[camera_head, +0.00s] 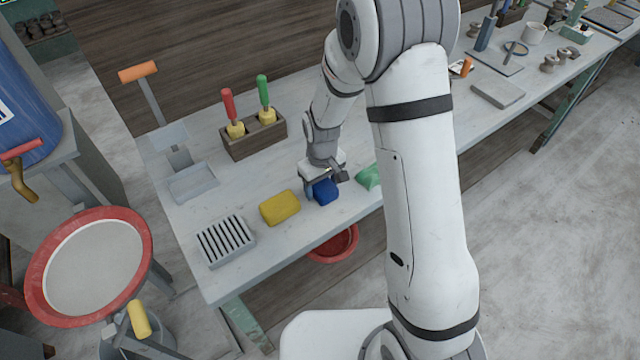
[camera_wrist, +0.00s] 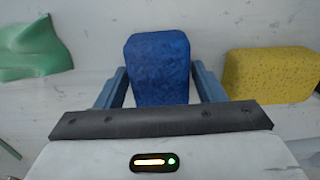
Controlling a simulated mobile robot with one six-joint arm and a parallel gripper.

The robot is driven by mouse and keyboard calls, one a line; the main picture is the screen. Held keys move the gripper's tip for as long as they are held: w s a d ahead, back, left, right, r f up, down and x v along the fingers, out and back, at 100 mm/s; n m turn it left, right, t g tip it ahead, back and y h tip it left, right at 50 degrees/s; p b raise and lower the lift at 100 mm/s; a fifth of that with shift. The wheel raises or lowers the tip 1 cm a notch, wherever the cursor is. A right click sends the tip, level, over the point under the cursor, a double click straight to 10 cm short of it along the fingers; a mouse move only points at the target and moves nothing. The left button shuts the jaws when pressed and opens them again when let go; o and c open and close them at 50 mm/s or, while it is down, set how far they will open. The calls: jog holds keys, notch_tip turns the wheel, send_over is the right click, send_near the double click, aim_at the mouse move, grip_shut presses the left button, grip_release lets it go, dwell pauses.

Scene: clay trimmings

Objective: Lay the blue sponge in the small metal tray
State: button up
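The blue sponge (camera_head: 325,191) is under my gripper (camera_head: 324,186), near the front edge of the worktable. In the wrist view the blue sponge (camera_wrist: 158,68) lies between the two blue-grey fingers of my gripper (camera_wrist: 160,86), one along each side. Any gap between fingers and sponge is too small to judge, so I cannot tell whether they grip it. The sponge looks at or very near table height. The small metal tray (camera_head: 193,184) stands to the left, toward the back of the table, and looks empty.
A yellow sponge (camera_head: 280,207) lies just left of the blue one, and a green piece (camera_head: 368,177) just right. A slatted rack (camera_head: 226,240) is at the front left. A wooden holder (camera_head: 254,138) with red- and green-handled tools stands behind. Bare tabletop lies between holder and yellow sponge.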

aim_at(322, 184)
jog(key=shift+o, duration=1.1)
notch_tip(322, 184, up, 12)
jog(key=r, duration=0.1)
jog(key=s+d+r+m+t, duration=0.1)
jog(key=s+d+r+m, duration=0.1)
jog(key=s, duration=0.4)
jog(key=s+d+r+m+t, duration=0.1)
jog(key=s+d+r+m, duration=0.1)
jog(key=s+d+r, duration=0.3)
jog(key=s+d+r+m+t, duration=0.1)
jog(key=s+d+r+m, duration=0.1)
jog(key=s+d+r, duration=0.2)
jog(key=s+d+b, duration=0.1)
jog(key=s+d, duration=0.1)
jog(key=s, duration=0.2)
jog(key=shift+s+d+r+m, duration=0.2)
jog(key=shift+d+r+m, duration=0.05)
jog(key=shift+d+m, duration=0.15)
jog(key=shift+o, duration=0.4)
